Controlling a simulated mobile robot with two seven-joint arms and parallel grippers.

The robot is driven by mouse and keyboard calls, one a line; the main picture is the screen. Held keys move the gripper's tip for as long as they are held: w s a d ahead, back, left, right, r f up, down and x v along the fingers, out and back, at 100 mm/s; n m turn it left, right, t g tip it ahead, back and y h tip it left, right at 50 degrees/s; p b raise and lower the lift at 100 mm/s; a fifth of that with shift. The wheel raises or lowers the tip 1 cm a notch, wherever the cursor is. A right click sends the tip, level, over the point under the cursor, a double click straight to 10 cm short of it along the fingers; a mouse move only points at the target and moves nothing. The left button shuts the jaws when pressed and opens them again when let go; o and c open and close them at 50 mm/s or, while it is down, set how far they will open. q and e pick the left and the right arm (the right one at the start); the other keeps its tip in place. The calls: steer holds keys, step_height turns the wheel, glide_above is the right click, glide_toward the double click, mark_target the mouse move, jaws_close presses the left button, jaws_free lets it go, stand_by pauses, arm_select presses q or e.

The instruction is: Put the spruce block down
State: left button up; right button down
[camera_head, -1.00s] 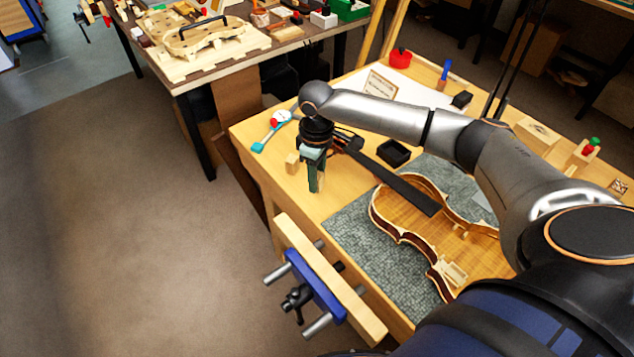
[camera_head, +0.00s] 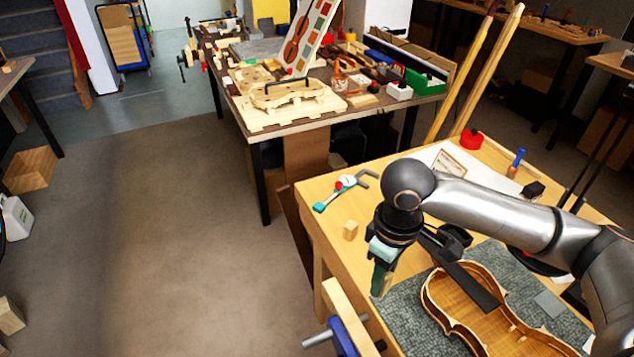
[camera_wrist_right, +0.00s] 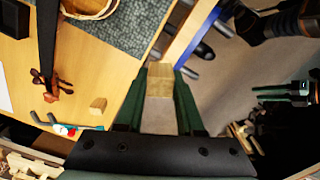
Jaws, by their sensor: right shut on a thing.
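My right gripper (camera_head: 380,290) hangs above the bench's left part, between a violin body and the bench edge. In the right wrist view its green fingers (camera_wrist_right: 158,98) are shut on a pale wooden block, the spruce block (camera_wrist_right: 160,78), at the fingertips. The head view hardly shows this block behind the fingers. The wrist view does not show clearly whether it touches anything below. My left gripper (camera_wrist_right: 268,93) appears at the right of the wrist view, its fingers apart and empty; it is outside the head view.
A small wood block (camera_head: 350,230) stands on the bench (camera_head: 325,205) nearby. The violin body (camera_head: 465,305) lies on a grey mat (camera_head: 400,312) to the right. A blue vise (camera_head: 345,335) is at the near edge. A gauge (camera_head: 343,184) lies behind; bare bench top surrounds the small block.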

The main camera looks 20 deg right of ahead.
steer(key=w+a+r+m, duration=0.2)
steer(key=a+r+m, duration=0.2)
steer(key=m, duration=0.1)
steer(key=shift+r+m, duration=0.15)
steer(key=shift+m, duration=0.25)
steer(key=shift+w, duration=0.15)
